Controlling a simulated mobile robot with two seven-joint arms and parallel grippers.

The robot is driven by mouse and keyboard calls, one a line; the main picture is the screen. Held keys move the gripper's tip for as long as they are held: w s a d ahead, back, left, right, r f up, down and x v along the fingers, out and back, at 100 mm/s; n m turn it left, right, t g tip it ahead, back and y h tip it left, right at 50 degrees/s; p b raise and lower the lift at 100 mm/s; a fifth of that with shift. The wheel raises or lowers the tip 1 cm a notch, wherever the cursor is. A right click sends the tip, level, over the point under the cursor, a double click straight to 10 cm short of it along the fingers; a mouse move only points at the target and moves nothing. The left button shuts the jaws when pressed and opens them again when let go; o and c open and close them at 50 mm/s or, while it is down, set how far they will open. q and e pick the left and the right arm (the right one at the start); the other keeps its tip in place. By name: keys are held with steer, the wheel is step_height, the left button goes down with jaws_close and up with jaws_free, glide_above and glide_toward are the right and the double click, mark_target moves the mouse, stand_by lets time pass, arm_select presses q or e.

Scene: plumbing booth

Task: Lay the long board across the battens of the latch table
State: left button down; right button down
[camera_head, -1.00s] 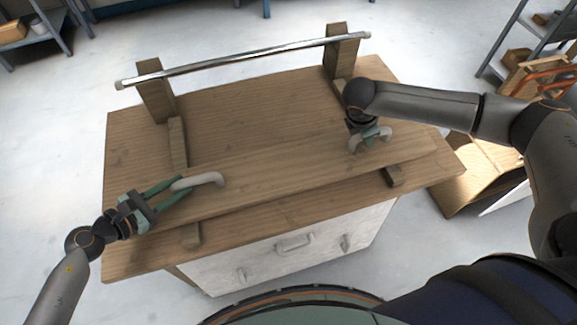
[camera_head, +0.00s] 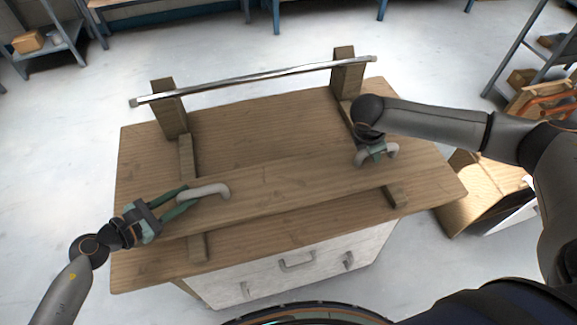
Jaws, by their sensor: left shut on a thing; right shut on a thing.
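The long board (camera_head: 290,178) lies level along the table's length, over the two battens, the left batten (camera_head: 197,246) and the right batten (camera_head: 397,194). Whether it touches them I cannot tell. The latch table (camera_head: 250,120) is a wooden top over a white drawer front. My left gripper (camera_head: 185,203) is shut on the pale handle (camera_head: 208,190) at the board's left end. My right gripper (camera_head: 377,150) is shut on the pale handle (camera_head: 391,152) near its right end, its fingers partly hidden by the wrist.
Two wooden posts, left (camera_head: 168,110) and right (camera_head: 347,75), hold a metal bar (camera_head: 255,79) across the table's far side. A wooden box (camera_head: 480,185) stands on the floor at the right. A shelf (camera_head: 530,70) stands behind it.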

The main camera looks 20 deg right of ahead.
arm_select(q)
steer(key=shift+w+r, duration=0.1)
steer(key=shift+r, duration=0.15)
arm_select(e)
steer(key=shift+r, duration=0.1)
